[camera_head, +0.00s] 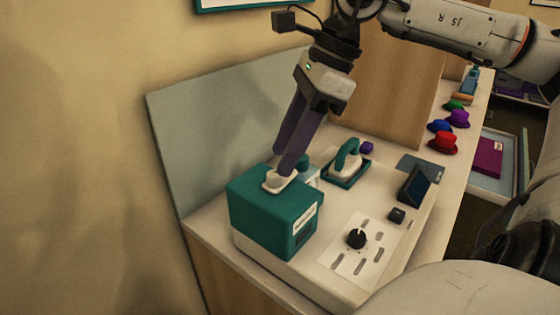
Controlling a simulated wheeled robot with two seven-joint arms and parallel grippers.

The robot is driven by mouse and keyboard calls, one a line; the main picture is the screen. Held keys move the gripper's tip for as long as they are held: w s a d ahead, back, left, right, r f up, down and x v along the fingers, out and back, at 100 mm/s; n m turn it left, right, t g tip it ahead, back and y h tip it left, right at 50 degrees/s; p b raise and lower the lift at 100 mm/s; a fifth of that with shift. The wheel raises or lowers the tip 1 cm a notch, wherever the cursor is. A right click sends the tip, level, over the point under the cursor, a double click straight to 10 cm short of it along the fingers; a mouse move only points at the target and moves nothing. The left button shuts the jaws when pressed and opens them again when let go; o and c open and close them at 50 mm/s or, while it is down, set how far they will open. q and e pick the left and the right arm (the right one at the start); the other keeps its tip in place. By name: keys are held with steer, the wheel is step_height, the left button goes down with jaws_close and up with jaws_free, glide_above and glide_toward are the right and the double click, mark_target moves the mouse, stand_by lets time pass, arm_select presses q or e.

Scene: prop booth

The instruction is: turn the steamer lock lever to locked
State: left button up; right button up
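The steamer has a teal box (262,220) on a cream base (330,275), with a dial panel (340,258) and black knob (356,238). A small cream piece (276,181) on top of the teal box may be the lock lever; its shape and setting are largely hidden by my fingers. My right gripper (286,170) reaches down from above, its long purple fingers close together with their tips at the cream piece. I cannot tell whether they grip it or only touch it. My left gripper is not in view.
A teal-handled iron (346,165) sits behind the box to the right. A small dark screen (413,187) and black block (397,216) stand on the right side. Red (443,142), purple and blue hats lie farther back. A grey panel (190,130) rises behind at left.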

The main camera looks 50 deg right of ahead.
steer(key=v, duration=0.6)
steer(key=shift+r, duration=0.3)
steer(key=shift+s, duration=0.15)
